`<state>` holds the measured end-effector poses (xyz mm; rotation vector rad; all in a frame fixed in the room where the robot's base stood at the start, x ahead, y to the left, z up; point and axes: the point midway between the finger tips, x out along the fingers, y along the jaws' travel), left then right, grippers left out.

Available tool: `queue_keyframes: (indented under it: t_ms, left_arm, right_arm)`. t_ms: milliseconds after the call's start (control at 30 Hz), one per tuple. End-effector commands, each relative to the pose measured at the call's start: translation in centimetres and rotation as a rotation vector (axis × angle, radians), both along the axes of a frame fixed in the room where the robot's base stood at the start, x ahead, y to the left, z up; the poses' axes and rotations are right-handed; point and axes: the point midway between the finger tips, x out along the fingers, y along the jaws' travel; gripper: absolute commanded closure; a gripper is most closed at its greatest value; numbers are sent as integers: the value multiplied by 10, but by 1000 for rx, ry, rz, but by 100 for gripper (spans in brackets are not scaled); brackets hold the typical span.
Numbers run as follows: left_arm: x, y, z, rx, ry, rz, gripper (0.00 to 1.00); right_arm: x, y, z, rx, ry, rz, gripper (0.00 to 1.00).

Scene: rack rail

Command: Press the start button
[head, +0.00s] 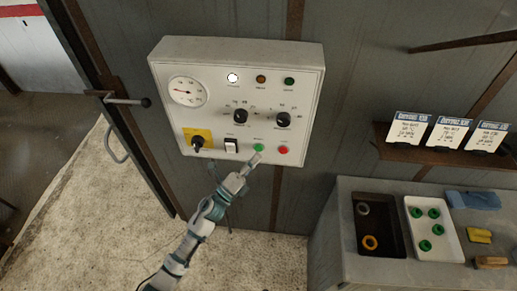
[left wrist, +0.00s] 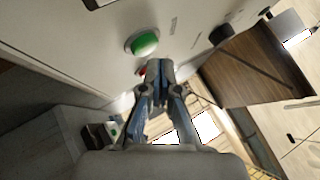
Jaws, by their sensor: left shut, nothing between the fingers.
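A pale control panel (head: 215,120) hangs on the grey wall. A green button (head: 259,147), likely the start button, sits on its lower edge, left of a red button (head: 283,150). My left gripper (head: 256,157) is shut and empty, its tips close to the green button. In the left wrist view the green button (left wrist: 144,43) shows whole, just beyond the shut fingertips (left wrist: 154,68). The fingers partly hide the red button (left wrist: 142,71). I see a gap to the green button there, but cannot tell its depth. My right gripper is not in view.
The panel also has a gauge (head: 188,92), a lit white lamp (head: 232,77), two black knobs, a rocker switch (head: 231,146) and a black switch on a yellow plate (head: 207,134). A bench (head: 340,237) with trays stands at right; a card shelf (head: 440,147) is above it.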

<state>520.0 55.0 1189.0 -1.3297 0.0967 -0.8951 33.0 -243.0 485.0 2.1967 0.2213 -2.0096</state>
Motion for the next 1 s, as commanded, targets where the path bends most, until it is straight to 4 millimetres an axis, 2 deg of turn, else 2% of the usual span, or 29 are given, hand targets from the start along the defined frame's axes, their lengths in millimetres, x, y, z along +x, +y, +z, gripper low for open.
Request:
queue_keyframes:
  t_ms: [200,1000]
  left_arm:
    - [6,0,2,1,-1,0,100]
    - [11,-1,1,0,0,0,100]
  right_arm:
    - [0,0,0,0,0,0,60]
    - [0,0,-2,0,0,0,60]
